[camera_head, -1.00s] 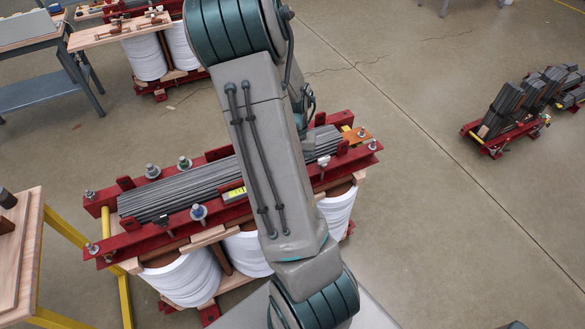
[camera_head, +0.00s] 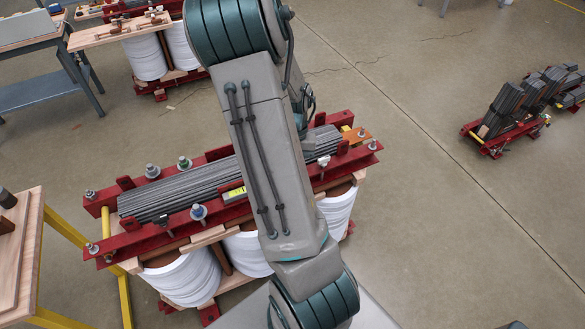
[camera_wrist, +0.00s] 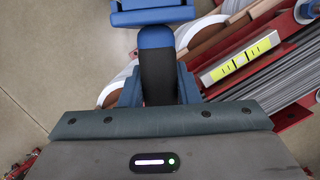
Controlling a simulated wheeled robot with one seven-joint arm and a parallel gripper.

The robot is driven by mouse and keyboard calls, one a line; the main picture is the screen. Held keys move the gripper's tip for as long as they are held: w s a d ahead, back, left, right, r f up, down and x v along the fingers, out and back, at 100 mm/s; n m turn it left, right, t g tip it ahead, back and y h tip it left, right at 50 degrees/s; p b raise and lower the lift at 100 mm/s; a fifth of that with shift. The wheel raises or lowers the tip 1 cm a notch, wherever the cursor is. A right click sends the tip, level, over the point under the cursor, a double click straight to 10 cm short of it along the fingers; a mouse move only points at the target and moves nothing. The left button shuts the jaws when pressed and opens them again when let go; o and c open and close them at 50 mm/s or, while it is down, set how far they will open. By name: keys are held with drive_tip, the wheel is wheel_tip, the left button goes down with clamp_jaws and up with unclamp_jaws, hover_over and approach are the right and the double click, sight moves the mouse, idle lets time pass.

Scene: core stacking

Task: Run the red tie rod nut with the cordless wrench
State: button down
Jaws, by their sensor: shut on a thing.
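In the wrist view my gripper (camera_wrist: 157,92) is shut on the cordless wrench (camera_wrist: 157,60), around its black grip. The blue top and blue end block of the wrench show beyond the fingers; its working end is hidden. The wrench hangs beside the core frame, with floor and white coils below. In the head view the red clamp frame (camera_head: 150,237) holds a stack of grey laminations (camera_head: 180,188) and carries several nuts on rods, one bluish (camera_head: 198,212) and one greenish (camera_head: 184,162). I cannot make out a red nut. My arm hides the middle of the frame and my gripper there.
A yellow level (camera_wrist: 240,58) lies by the laminations. White coils (camera_head: 185,277) stand under the frame. A wooden bench (camera_head: 22,250) with yellow rails is at the left. Another core (camera_head: 510,110) stands at the right; open floor (camera_head: 450,230) lies between.

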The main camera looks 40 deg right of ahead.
drive_tip(key=shift+r, duration=0.1)
drive_tip(key=shift+r+p, duration=2.45)
drive_tip(key=shift+r, duration=0.65)
drive_tip(key=shift+r+p, duration=1.95)
drive_tip(key=shift+r, duration=0.6)
drive_tip(key=shift+f, duration=0.1)
